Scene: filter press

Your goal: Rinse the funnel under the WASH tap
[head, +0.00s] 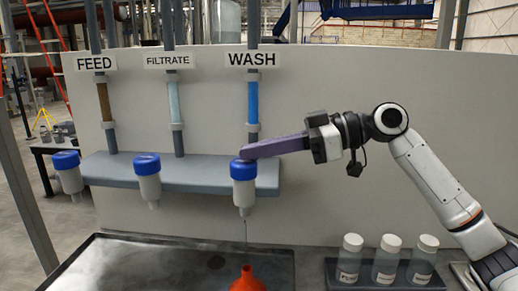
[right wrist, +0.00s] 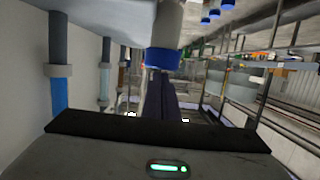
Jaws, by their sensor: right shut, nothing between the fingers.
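The WASH tap (head: 243,193) has a white body and a blue cap, below the WASH sign (head: 252,59) and a blue-filled tube. My right gripper (head: 246,152) is shut and empty, its purple fingers reaching from the right to the tap's blue cap. They appear to touch it. In the right wrist view the blue cap (right wrist: 164,60) is at the end of the fingers (right wrist: 160,98). A thin line, seemingly a stream, runs down from the tap's spout. The orange funnel (head: 248,281) stands directly below, cut off by the frame's bottom edge. My left gripper is out of view.
The FEED tap (head: 69,180) and FILTRATE tap (head: 148,188) hang along the same grey ledge (head: 110,170). A dark tray (head: 150,262) lies below. A rack with three white-capped bottles (head: 386,258) stands right of the funnel, under my right arm.

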